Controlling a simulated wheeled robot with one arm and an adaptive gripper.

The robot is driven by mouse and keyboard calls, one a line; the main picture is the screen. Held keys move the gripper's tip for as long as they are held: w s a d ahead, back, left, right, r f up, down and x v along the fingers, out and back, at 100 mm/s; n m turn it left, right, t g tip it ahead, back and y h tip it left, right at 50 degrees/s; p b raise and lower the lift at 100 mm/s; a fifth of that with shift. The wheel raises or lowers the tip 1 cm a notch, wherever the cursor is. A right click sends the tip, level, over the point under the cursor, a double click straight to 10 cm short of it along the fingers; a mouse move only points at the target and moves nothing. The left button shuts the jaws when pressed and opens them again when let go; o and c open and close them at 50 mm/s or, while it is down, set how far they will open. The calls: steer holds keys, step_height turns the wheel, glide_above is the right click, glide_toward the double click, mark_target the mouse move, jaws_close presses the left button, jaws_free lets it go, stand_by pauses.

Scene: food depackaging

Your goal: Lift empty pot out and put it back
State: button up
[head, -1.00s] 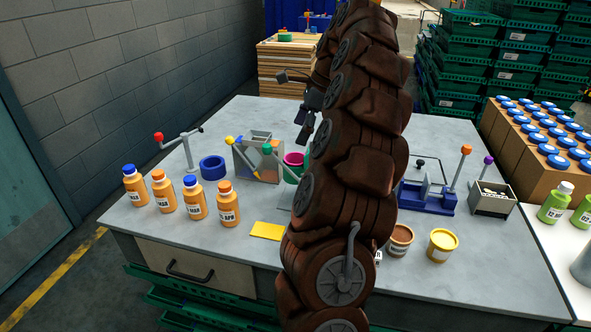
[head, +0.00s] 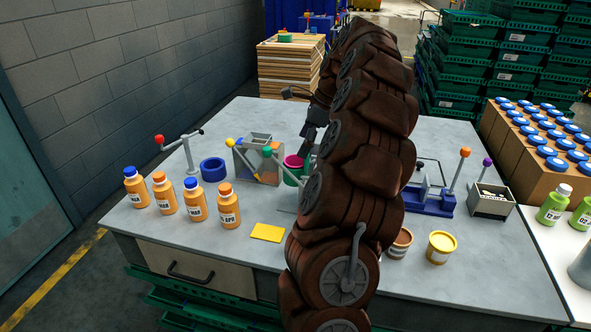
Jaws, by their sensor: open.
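A pot with a magenta rim (head: 292,161) sits inside a green holder (head: 290,180) near the middle of the table. I cannot see whether it is empty. My gripper (head: 305,152) is open, with its dark fingers pointing down at the right side of the magenta rim. I cannot tell whether they touch it. My brown-covered arm hides part of the holder and the table behind it.
A lever with a green knob (head: 267,152) stands just left of the holder, beside a grey box (head: 258,160). Several orange bottles (head: 196,203) stand front left. A yellow tub (head: 440,247) and a blue-based lever press (head: 428,201) are right of my arm.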

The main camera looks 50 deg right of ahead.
mark_target(295, 161)
steer(key=shift+p+x, duration=0.6)
steer(key=shift+x, duration=1.45)
steer(key=c, duration=1.4)
steer(key=shift+c, duration=0.2)
steer(key=shift+r, duration=0.1)
